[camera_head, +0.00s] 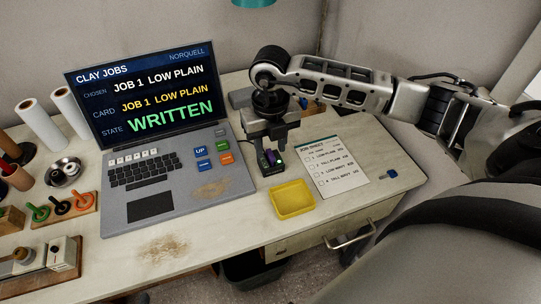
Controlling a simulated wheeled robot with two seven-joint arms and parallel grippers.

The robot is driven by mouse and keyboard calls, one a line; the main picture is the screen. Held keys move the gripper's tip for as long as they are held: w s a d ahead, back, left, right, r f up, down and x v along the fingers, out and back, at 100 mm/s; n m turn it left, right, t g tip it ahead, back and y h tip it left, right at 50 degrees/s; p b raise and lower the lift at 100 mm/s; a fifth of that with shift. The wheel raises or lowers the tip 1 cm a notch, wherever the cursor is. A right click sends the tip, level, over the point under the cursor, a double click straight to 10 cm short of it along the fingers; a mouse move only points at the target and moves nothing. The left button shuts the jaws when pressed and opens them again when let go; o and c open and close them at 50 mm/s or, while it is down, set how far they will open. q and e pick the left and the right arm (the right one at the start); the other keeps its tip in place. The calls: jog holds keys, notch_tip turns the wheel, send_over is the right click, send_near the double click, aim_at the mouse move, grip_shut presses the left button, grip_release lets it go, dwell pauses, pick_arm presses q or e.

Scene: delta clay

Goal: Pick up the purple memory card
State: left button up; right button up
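The purple memory card (271,157) shows as a small purple patch standing in a dark card reader (267,168), which has a green light on its right side. The reader sits on the table just right of the laptop. My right gripper (269,148) points down over the reader, its two fingers apart with the card between and just below them. It looks open; I see no clear contact with the card. Part of the reader is hidden behind the fingers. My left gripper is not in view.
A laptop (150,203) stands to the left, its screen reading "WRITTEN". A yellow tray (292,198) lies in front of the reader. A printed job sheet (334,166) and a small blue item (391,174) lie to the right. Spools and tools crowd the left end.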

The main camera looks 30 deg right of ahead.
notch_tip(320, 180, down, 2)
grip_shut()
dwell(0.4)
